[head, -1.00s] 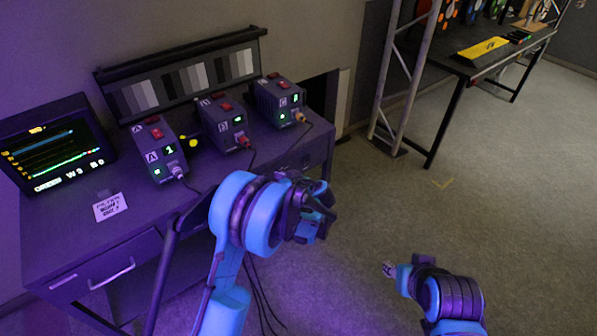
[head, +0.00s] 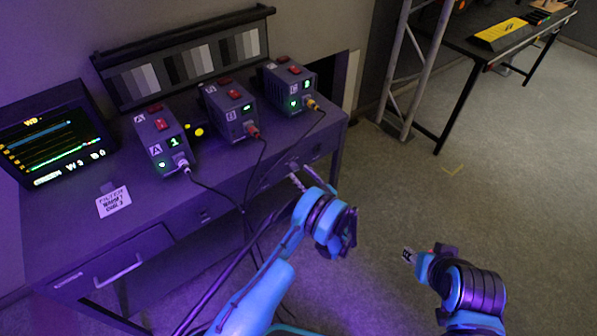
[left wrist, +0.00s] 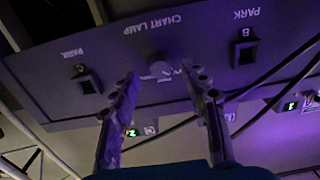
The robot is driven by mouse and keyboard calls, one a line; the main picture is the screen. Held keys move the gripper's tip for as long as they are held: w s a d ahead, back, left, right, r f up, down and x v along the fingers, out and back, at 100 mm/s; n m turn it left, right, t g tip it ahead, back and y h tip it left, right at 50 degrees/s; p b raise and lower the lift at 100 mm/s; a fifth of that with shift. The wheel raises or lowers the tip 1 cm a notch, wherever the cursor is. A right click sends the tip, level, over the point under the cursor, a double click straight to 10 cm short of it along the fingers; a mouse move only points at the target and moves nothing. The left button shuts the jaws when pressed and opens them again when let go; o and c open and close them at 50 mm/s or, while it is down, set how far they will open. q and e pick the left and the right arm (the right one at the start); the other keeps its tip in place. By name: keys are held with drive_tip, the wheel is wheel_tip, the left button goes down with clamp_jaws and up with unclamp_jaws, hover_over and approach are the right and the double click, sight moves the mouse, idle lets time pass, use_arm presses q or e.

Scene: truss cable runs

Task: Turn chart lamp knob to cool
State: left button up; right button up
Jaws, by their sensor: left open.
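The chart lamp knob (left wrist: 160,69) is a small grey round knob on the dark desk-front panel (left wrist: 60,100), below upside-down "CHART LAMP" lettering in the left wrist view. My left gripper (left wrist: 162,90) is open, its two fingers to either side of the knob's line and pointing at the panel; it holds nothing. I cannot tell whether a finger touches the knob. In the head view my left gripper (head: 303,177) is at the right part of the desk front. My right gripper (head: 408,255) is over the floor, its jaws too small to judge. The knob's setting is not readable.
Square "PARK" sockets (left wrist: 88,81) and (left wrist: 244,52) flank the knob. Boxes A (head: 160,140), B (head: 230,110) and C (head: 290,88) stand on the desk, with cables hanging before its front. A monitor (head: 55,140) is at left; open floor lies right.

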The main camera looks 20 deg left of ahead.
sight(294, 166)
use_arm(q)
drive_tip(key=shift+b+x, duration=0.3)
drive_tip(key=shift+x, duration=1.1)
clamp_jaws()
